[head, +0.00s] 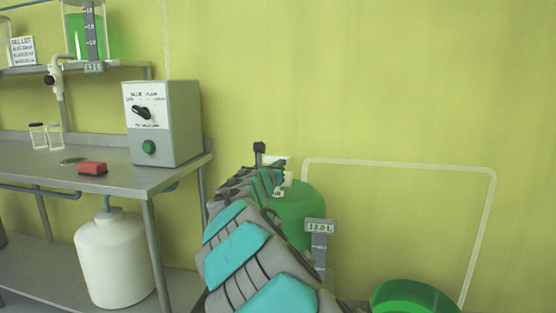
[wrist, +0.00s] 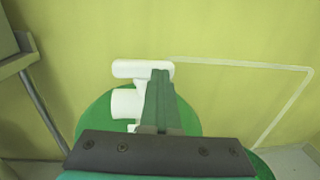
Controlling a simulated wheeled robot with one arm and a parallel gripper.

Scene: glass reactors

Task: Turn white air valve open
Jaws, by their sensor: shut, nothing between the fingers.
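The white air valve (wrist: 138,71) stands on top of a green tank (wrist: 95,118) in the wrist view. Its bar-shaped handle lies sideways above a round white body. My gripper (wrist: 160,75) is shut with nothing between its fingers. The fingertips overlap the right end of the handle in the picture; I cannot tell whether they touch it. In the head view, my arm hides much of the green tank (head: 300,205), and only small white parts of the valve (head: 287,178) show beside my gripper (head: 277,170).
A metal bench (head: 125,176) at left holds a grey control box (head: 165,122) and a red block (head: 92,168). A white tank (head: 116,257) stands below. A green bin (head: 415,298) is at lower right. A pale pipe (head: 400,164) runs along the wall.

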